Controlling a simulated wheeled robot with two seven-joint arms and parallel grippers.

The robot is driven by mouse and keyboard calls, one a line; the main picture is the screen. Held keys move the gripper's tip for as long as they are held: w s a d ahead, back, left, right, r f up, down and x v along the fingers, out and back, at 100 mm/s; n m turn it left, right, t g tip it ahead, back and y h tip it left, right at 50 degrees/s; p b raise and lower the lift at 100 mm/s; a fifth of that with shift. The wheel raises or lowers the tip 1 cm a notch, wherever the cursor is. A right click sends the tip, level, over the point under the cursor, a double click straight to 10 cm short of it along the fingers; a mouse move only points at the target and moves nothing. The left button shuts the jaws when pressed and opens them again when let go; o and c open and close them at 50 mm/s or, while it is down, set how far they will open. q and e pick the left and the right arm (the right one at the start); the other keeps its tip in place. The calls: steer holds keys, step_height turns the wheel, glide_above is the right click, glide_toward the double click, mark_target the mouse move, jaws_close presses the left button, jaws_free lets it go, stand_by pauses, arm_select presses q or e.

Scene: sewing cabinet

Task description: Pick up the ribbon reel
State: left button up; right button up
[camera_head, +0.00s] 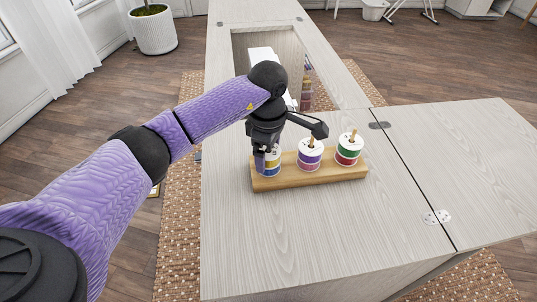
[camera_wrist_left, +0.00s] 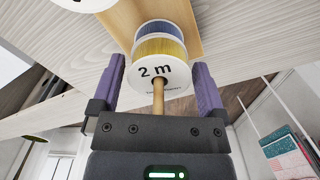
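My left gripper (camera_head: 267,160) is over the left end of a wooden reel stand (camera_head: 310,178) on the cabinet top. In the left wrist view its two purple fingers stand apart on either side of a ribbon reel (camera_wrist_left: 157,72), with narrow gaps showing. This reel has yellow and blue bands and a white end marked "2 m", with a wooden peg through it. In the head view the reel (camera_head: 273,165) is partly hidden by the gripper. A purple and pink reel (camera_head: 310,156) and a green and red reel (camera_head: 348,152) sit on pegs to its right.
The pale wood cabinet top (camera_head: 300,240) is clear in front of the stand, and its right leaf (camera_head: 470,160) is bare. Behind is a recessed opening with a white object (camera_head: 262,54) in it. A potted plant (camera_head: 153,30) stands on the floor far left.

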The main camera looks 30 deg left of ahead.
arm_select(q)
steer(key=c, duration=0.7)
steer(key=shift+c, duration=0.9)
arm_select(e)
steer(key=shift+s+d+r, duration=0.1)
steer(key=shift+s+d, duration=0.1)
steer(key=shift+s, duration=0.1)
